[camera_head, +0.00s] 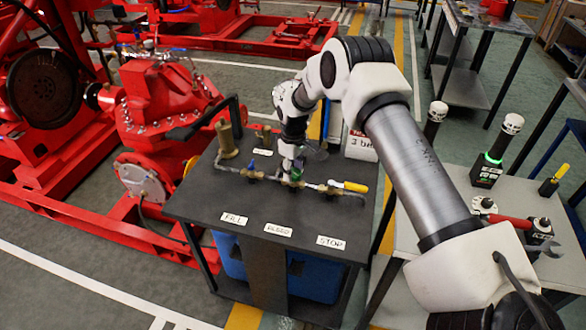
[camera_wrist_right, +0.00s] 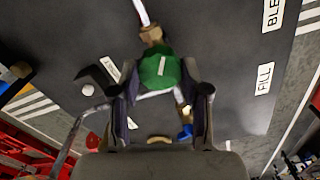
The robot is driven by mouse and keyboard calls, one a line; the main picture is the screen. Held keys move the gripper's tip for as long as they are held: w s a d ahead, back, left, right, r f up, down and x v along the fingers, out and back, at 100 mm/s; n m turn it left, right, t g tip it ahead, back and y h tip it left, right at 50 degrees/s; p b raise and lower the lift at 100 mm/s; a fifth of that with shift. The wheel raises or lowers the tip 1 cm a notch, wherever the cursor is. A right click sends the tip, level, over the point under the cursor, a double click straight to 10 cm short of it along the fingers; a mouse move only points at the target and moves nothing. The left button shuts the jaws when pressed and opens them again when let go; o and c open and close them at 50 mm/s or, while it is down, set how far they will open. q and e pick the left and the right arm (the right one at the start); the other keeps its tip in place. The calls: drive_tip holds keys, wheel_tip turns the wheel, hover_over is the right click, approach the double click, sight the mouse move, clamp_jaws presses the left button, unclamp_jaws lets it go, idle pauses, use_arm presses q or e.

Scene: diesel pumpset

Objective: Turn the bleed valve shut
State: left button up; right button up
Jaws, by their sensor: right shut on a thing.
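The bleed valve's green knob (camera_head: 296,173) sits in the middle of a brass and steel pipe line on a dark table (camera_head: 200,188), behind the BLEED label (camera_head: 278,230). My right gripper (camera_head: 290,164) reaches down onto it from above. In the right wrist view the green knob (camera_wrist_right: 160,72), with a white mark on top, is between the two fingers of my right gripper (camera_wrist_right: 160,90), which are shut on it. The gripper partly hides the knob in the head view. My left gripper is not in view.
A blue-handled valve (camera_head: 252,167) is left of the green knob and a yellow lever (camera_head: 350,186) is right of it. A brass cup (camera_head: 226,139) stands at the table's left. A grey side table (camera_head: 410,240) holds tools. Red pump machinery (camera_head: 160,100) stands left.

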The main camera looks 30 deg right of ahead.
drive_tip(key=m, duration=0.3)
drive_tip(key=m+p, duration=0.1)
drive_tip(key=m, duration=0.2)
drive_tip(key=shift+s+f, duration=0.2)
drive_tip(key=m+p, duration=0.1)
drive_tip(key=m, duration=0.4)
drive_tip(key=shift+m, duration=0.4)
drive_tip(key=o, duration=1.1)
drive_tip(key=shift+o, duration=0.2)
drive_tip(key=shift+w, duration=0.15)
